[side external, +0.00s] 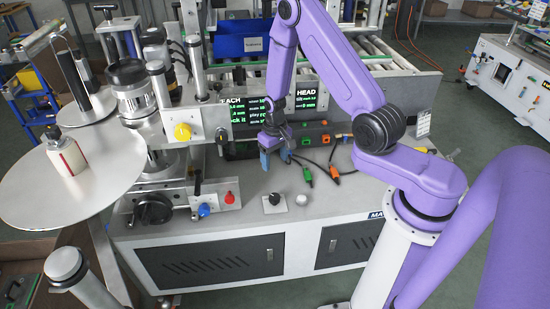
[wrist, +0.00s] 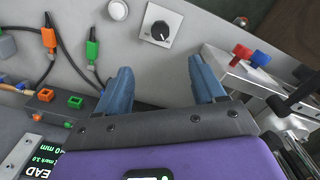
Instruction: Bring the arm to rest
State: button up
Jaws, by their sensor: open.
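My purple arm reaches in from the right in the side external view. My gripper (side external: 275,158) points down over the grey machine top (side external: 310,230), in front of the screens. Its two blue fingers show in the wrist view (wrist: 163,88), spread apart with nothing between them. The fingers appear above the surface and the black dial (wrist: 160,30) lies beyond them. Whether a fingertip touches anything is not clear.
Orange and green plugs (side external: 307,174) with black cables are right of the gripper. Red (side external: 229,198) and blue (side external: 204,210) knobs sit to the left. A white bottle (side external: 65,152) stands on the round plate (side external: 105,180). A blue bin (side external: 243,43) is behind.

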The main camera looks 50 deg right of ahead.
jog(key=s+a+r+n, duration=0.5)
jog(key=a+r+n, duration=0.2)
jog(key=a+r, duration=0.65)
jog(key=s+r+n, duration=0.4)
jog(key=s+r, duration=0.1)
jog(key=s, duration=0.6)
jog(key=s+r+n, duration=0.4)
jog(key=s+r, duration=0.1)
jog(key=s, duration=0.6)
jog(key=shift+s+a+r, duration=0.15)
jog(key=shift+r, duration=0.25)
